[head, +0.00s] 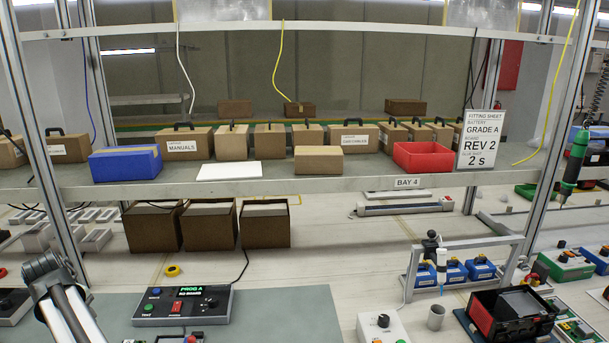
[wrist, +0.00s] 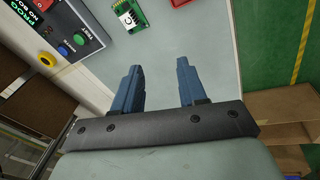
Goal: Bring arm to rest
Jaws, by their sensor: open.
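My gripper (wrist: 159,66) shows in the wrist view with its two blue fingers apart and nothing between them. It hangs over the grey-green mat (wrist: 165,40), with the control box (wrist: 72,22) to its upper left. A small green circuit board (wrist: 128,16) lies on the mat beyond the fingers. In the head view, part of my arm (head: 62,300) shows at the lower left, left of the control box (head: 183,307). The fingers cannot be made out in the head view.
A shelf (head: 330,185) above the bench carries cardboard boxes, a blue box (head: 125,164) and a red bin (head: 423,156). A metal frame (head: 460,262) and a black-and-red case (head: 512,314) stand at the right.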

